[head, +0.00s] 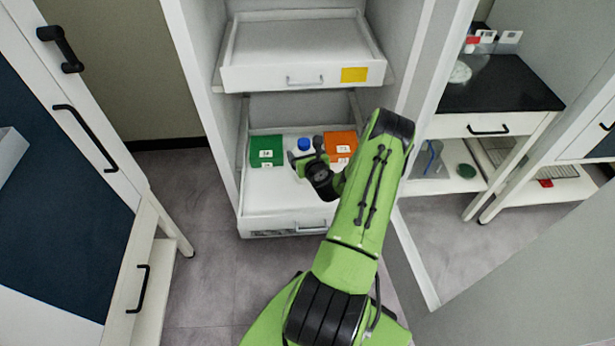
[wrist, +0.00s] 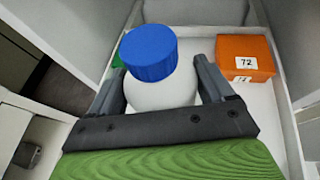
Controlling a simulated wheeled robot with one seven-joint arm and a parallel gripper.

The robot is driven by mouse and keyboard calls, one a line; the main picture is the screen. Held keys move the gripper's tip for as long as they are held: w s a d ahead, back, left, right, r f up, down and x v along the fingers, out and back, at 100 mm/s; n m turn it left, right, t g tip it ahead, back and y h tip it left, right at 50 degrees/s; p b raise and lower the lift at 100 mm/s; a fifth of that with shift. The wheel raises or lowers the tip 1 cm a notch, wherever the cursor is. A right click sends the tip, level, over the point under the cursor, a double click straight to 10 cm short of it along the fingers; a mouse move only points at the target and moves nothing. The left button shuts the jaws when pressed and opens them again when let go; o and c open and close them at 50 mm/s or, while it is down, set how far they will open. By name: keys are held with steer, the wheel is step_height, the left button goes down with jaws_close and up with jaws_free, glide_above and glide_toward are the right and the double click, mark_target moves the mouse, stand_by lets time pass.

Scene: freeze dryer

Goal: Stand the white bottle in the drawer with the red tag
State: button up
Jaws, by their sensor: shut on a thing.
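The white bottle (wrist: 160,92) with a blue cap (wrist: 149,52) stands upright between the fingers of my gripper (wrist: 157,82) in the wrist view. My gripper is shut on it. In the head view the blue cap (head: 304,144) shows between the two boxes, beside my gripper (head: 310,160). The bottle is in or just above the open lower drawer (head: 275,215); I cannot tell whether its base touches the drawer floor. No red tag is visible on this drawer's front, part of which my arm hides.
A green box (head: 264,151) is left of the bottle and an orange box (head: 341,142) right of it. An upper drawer (head: 265,70) with a yellow tag (head: 354,75) is above. Cabinet walls flank both drawers. The lower drawer's front part is clear.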

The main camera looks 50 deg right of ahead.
steer(key=shift+m+h, duration=0.3)
steer(key=f+b, duration=0.1)
steer(key=f, duration=0.2)
steer(key=f+b, duration=0.2)
steer(key=f, duration=0.2)
steer(key=d+f+b, duration=0.1)
steer(key=f+b, duration=0.1)
steer(key=f, duration=0.1)
steer(key=shift+s+f, duration=0.25)
steer(key=shift+s, duration=0.1)
steer(key=shift+r, duration=0.15)
steer(key=o, duration=1.3)
steer(key=p+v, duration=0.4)
steer(key=v, duration=0.8)
steer(key=shift+r, duration=0.1)
